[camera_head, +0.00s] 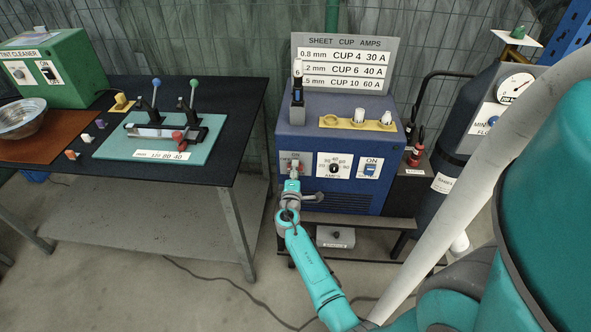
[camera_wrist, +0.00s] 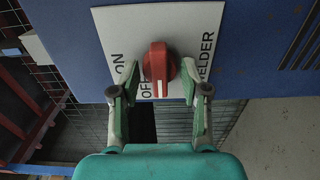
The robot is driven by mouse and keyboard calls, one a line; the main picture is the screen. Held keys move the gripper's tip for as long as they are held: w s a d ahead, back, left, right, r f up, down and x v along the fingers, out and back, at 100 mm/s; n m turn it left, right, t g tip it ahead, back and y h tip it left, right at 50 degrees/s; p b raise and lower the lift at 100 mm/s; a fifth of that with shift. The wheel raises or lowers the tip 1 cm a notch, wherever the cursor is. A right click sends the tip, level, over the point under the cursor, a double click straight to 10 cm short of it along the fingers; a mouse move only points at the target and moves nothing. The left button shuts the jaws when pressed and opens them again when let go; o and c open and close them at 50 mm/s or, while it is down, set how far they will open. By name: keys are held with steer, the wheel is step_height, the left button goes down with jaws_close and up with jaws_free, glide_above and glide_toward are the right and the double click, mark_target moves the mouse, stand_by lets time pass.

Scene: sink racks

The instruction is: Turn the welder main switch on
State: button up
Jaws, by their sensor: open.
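The welder main switch is a red rotary knob (camera_wrist: 159,66) on a white plate (camera_wrist: 112,28) lettered ON, OFF and WELDER. In the wrist view its white pointer mark is at the knob's lower end, beside the partly covered OFF lettering. The plate is on the blue welder cabinet (camera_head: 333,124), and the knob (camera_head: 296,167) shows partly behind my gripper in the head view. My gripper (camera_wrist: 160,95) is open and empty, its fingers spread to either side just below the knob in the wrist view. My gripper (camera_head: 292,184) also shows in the head view, directly before the switch.
Right of the switch are an AMPS dial (camera_head: 334,167) and a blue rocker switch (camera_head: 371,170). A black torch (camera_head: 298,90) and cups in a yellow holder (camera_head: 358,124) stand on top. A gas cylinder (camera_head: 457,125) is at right, a bench (camera_head: 225,140) at left.

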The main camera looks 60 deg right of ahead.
jaws_close()
steer(key=m, duration=1)
jaws_free()
steer(key=shift+v, duration=2.5)
